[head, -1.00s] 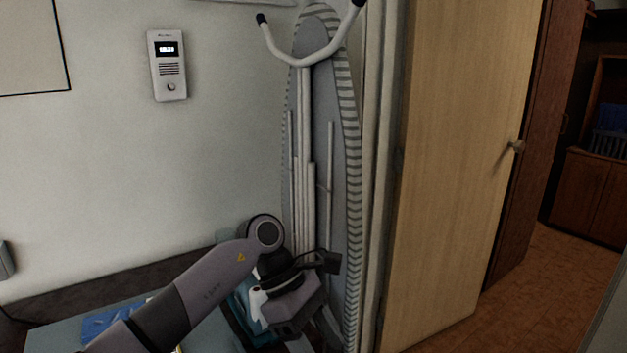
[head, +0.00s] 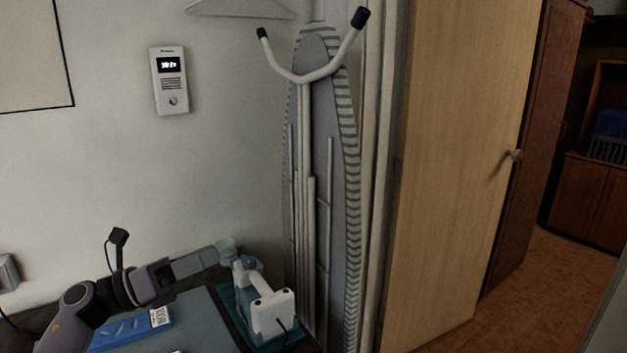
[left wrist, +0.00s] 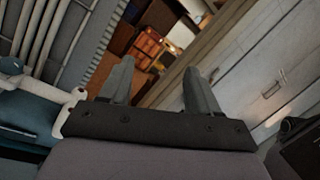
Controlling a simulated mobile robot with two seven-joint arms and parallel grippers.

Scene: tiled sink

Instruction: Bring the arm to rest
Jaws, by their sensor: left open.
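My left arm reaches in from the lower left in the head view. My left gripper (head: 218,255) points right, low in front of the wall, with its tips close to a white and teal appliance (head: 268,311). From this angle I cannot tell whether they touch. In the left wrist view the two fingers of the left gripper (left wrist: 157,76) stand apart with nothing between them. The white appliance shows at the left there, beside the gripper. My right gripper is in neither view.
A blue box (head: 130,330) lies on the surface below my arm. A folded ironing board (head: 314,150) leans upright behind the appliance. A wooden door (head: 450,160) stands to the right, with open floor (head: 550,290) beyond. An intercom (head: 169,80) hangs on the wall.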

